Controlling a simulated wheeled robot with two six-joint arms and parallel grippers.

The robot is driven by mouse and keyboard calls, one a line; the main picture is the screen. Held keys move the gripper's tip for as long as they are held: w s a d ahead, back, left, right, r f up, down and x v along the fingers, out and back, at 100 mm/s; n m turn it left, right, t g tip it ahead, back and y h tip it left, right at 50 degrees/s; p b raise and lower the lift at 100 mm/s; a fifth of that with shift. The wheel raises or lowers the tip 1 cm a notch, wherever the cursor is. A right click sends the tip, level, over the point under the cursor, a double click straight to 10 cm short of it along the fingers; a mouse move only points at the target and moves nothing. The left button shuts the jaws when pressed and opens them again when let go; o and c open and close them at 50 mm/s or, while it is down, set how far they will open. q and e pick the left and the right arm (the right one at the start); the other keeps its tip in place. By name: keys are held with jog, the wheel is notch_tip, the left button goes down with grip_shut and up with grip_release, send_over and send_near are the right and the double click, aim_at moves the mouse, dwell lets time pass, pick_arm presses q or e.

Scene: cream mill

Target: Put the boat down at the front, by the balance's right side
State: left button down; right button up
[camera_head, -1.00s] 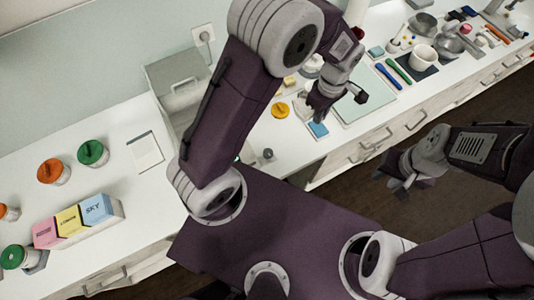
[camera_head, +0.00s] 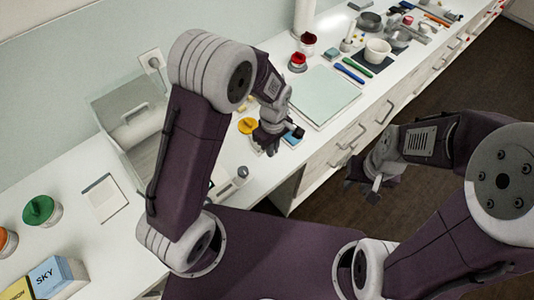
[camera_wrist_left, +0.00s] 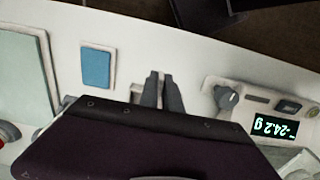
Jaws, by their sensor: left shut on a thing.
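My left gripper (camera_head: 270,146) is low over the white counter, between the balance and a blue pad. It is shut, and its fingers show in the left wrist view (camera_wrist_left: 163,92). The boat is mostly hidden; only a pale sliver shows at the fingers, and I cannot make out its shape. The balance (camera_head: 135,112) is a grey boxy unit with a clear chamber, left of the gripper. Its front panel (camera_wrist_left: 250,103) has a knob and a display reading -24.2 g. My right gripper (camera_head: 366,188) hangs over the floor, apparently open and empty.
The blue pad (camera_wrist_left: 96,68) and a pale green mat (camera_head: 322,94) lie right of the left gripper in the head view. A yellow lid (camera_head: 248,126) is just behind it. Red-topped jars (camera_head: 298,62) stand farther back. The counter's front edge is close.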

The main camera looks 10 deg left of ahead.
aim_at(268, 161)
pick_arm(q)
jog(key=shift+w+a+f, duration=0.1)
jog(key=shift+a+f, duration=0.35)
jog(key=shift+a, duration=0.2)
jog(key=shift+f, duration=2.15)
jog(key=c, duration=1.5)
grip_release()
jog(key=shift+c, duration=0.2)
jog(key=shift+r, duration=0.1)
notch_tip(268, 161, up, 12)
jog(key=s+a+f+m+t, duration=0.1)
jog(key=s+a+m, duration=0.8)
jog(key=s+m, duration=0.1)
jog(key=shift+s, duration=0.15)
jog(key=shift+a, duration=0.15)
